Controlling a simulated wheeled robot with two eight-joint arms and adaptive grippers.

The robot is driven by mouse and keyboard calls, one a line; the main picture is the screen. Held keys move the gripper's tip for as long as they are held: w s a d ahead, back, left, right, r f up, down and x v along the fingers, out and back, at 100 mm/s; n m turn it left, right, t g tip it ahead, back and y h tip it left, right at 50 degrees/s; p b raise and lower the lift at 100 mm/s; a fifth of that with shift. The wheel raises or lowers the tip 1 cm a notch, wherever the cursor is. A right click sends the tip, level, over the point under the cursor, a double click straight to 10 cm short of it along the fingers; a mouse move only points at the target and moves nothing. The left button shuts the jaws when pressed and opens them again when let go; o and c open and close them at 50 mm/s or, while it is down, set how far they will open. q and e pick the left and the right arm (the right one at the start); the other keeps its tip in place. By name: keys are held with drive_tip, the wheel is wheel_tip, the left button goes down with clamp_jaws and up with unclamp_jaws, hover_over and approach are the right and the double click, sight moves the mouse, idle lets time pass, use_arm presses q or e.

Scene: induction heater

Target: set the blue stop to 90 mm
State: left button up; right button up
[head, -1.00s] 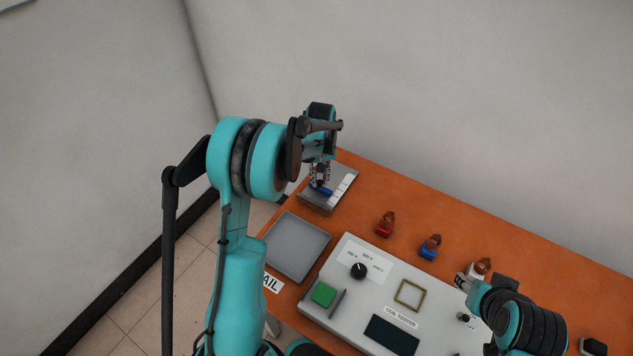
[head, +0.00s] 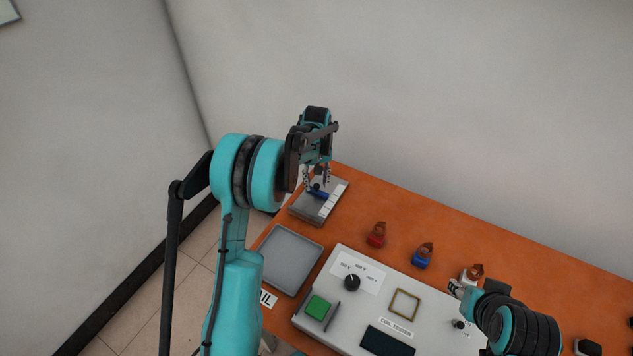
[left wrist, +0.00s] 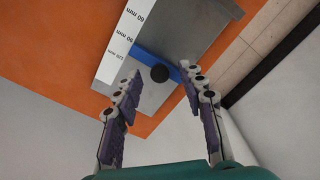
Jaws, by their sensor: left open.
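The blue stop (left wrist: 158,62) is a bar with a round black knob (left wrist: 159,73), lying across a grey metal plate (left wrist: 205,25). A white scale (left wrist: 120,42) along the plate reads 60, 90 and 120 mm. The stop's scale end lies between the 90 and 120 labels; I cannot read it more exactly. My left gripper (head: 317,180) is over the plate, fingers pointing down. In the left wrist view its open fingertips (left wrist: 160,75) show on either side of the knob, apart from it.
The plate sits at the orange table's (head: 400,215) far left corner. A grey tray (head: 291,258) and a white control panel (head: 335,275) with a dial lie nearer.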

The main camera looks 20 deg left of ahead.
sight(317, 185)
use_arm(q)
wheel_tip(317, 185, up, 12)
drive_tip(key=shift+f, duration=0.15)
drive_tip(key=shift+s, duration=0.1)
idle(0.5)
drive_tip(key=s+d+r+m+t, duration=0.2)
drive_tip(key=s+d+r, duration=0.15)
drive_tip(key=s, duration=0.35)
drive_tip(key=s+d+r+m+t, duration=0.2)
drive_tip(key=s+r, duration=0.3)
drive_tip(key=s, duration=0.2)
drive_tip(key=s+d+f+m+t, duration=0.1)
drive_tip(key=s+f, duration=0.1)
drive_tip(key=s, duration=0.5)
drive_tip(key=s+d+f+m+t, duration=0.2)
drive_tip(key=s+f, duration=0.1)
drive_tip(key=s, duration=0.4)
drive_tip(key=shift+s+d, duration=0.1)
